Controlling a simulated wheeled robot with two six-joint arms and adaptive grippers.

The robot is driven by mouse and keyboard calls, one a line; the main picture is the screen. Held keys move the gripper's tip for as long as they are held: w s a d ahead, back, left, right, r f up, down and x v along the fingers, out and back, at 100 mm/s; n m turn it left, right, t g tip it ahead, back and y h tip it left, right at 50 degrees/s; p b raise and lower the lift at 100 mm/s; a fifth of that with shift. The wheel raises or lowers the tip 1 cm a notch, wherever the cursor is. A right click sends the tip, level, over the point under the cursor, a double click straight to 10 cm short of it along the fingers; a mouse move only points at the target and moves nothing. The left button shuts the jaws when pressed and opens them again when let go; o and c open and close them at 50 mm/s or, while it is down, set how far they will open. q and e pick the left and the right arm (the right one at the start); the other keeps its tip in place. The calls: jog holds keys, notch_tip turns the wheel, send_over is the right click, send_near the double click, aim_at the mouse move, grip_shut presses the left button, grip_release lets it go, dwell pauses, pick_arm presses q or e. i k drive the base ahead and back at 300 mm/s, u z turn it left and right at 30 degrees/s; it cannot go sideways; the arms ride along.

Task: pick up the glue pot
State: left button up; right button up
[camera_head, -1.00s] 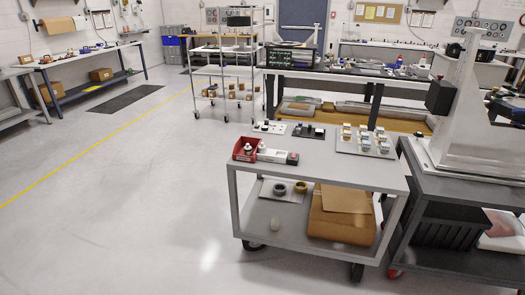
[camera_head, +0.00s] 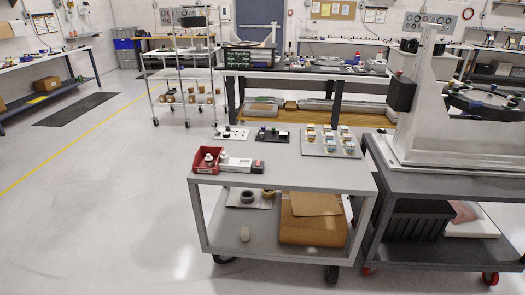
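I cannot tell for certain which thing is the glue pot. A small white-topped item (camera_head: 209,158) stands in a red bin (camera_head: 205,168) at the left front of the grey cart's top (camera_head: 290,180); it is too small to identify. A white tray (camera_head: 236,164) with a dark end lies right of the bin. Behind them are a white plate (camera_head: 231,133) with small dark pieces and a dark plate (camera_head: 272,136) with white pieces. Neither of my grippers is in view.
A grey tray with several small blocks (camera_head: 329,141) lies at the cart's right rear. A dark cart (camera_head: 440,186) carrying a large pale machine (camera_head: 440,100) stands close on the right. A workbench (camera_head: 300,76) stands behind. Floor at left (camera_head: 110,210) is free.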

aim_at(222, 161)
jog(key=z, duration=0.4)
jog(key=i, duration=1.2)
jog(key=u, duration=0.35)
jog(key=i, duration=1.3)
jog(key=u, duration=0.65)
